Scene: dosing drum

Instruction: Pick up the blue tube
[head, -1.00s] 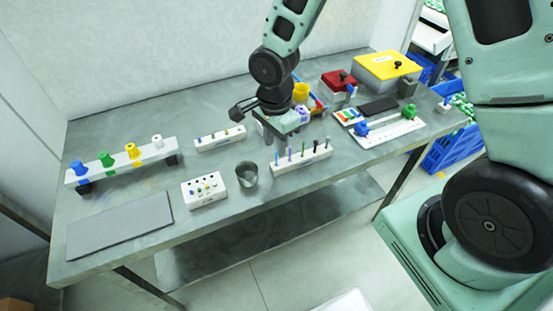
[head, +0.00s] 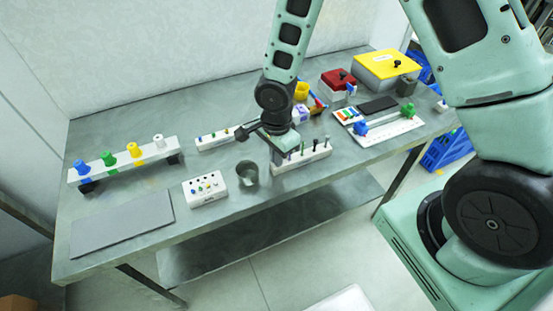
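A white rack (head: 303,160) with several thin upright tubes stands near the front edge of the table. My gripper (head: 278,157) points down at the left end of this rack, at tube height. The blue tube that stood at that end is hidden behind my gripper and cannot be made out. The gripper's fingers are too small and covered to tell whether they are open or closed on it.
A grey cup (head: 247,174) and a white block with small holes (head: 205,189) stand left of the rack. A second tube rack (head: 214,140) is behind. A tray with blue and green knobs (head: 388,131) lies to the right. A grey mat (head: 122,224) lies front left.

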